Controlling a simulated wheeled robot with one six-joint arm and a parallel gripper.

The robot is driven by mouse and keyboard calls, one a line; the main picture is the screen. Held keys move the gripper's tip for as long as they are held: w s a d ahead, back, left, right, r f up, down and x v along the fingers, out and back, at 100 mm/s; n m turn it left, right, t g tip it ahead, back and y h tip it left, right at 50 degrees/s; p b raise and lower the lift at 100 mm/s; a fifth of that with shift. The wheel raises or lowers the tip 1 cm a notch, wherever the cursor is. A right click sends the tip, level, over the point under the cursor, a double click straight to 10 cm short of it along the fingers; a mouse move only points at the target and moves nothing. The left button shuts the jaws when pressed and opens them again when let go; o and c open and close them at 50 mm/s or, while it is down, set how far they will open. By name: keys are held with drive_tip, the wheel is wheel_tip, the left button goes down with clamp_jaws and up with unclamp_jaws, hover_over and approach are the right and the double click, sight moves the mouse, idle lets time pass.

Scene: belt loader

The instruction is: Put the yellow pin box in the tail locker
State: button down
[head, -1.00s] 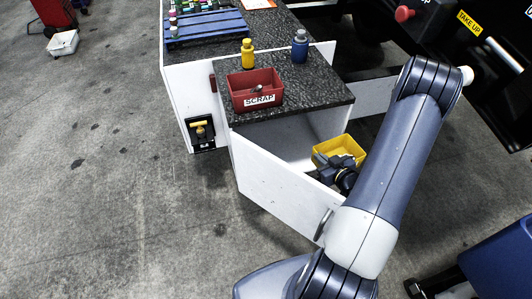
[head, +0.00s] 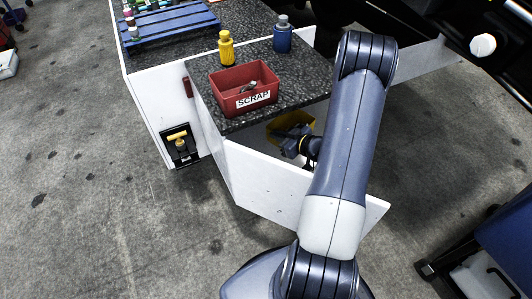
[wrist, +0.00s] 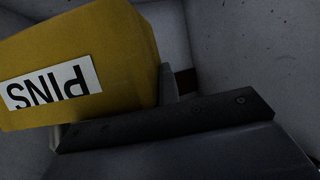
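The yellow pin box (head: 297,120) is partly under the counter's front edge, inside the mouth of the tail locker, whose open white door (head: 262,185) swings out in front. My gripper (head: 293,141) is at the near side of the box, with its fingers mostly hidden. In the wrist view the box (wrist: 100,55) fills the upper left, its PINS label upside down. A dark gripper part (wrist: 165,125) lies against it, and the gripper appears shut on the box's wall. Pale locker walls (wrist: 245,60) surround it.
A red SCRAP bin (head: 232,97), a yellow bottle (head: 226,50) and a blue bottle (head: 283,38) stand on the dark countertop above the locker. A blue pallet (head: 170,28) lies further back.

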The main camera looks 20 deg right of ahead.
drive_tip(key=shift+w+a+f, duration=0.1)
drive_tip(key=shift+w+f, duration=0.2)
drive_tip(key=shift+f, duration=0.1)
wheel_tip(320, 180, down, 9)
drive_tip(key=shift+f+b, duration=0.1)
drive_tip(key=shift+b, duration=1.1)
drive_tip(key=shift+f, duration=0.2)
drive_tip(key=c, duration=1.7)
unclamp_jaws()
drive_tip(key=shift+r, duration=0.1)
drive_tip(key=shift+r, duration=0.15)
drive_tip(key=p+v, duration=0.1)
drive_tip(key=v, duration=1.1)
drive_tip(key=shift+p, duration=0.35)
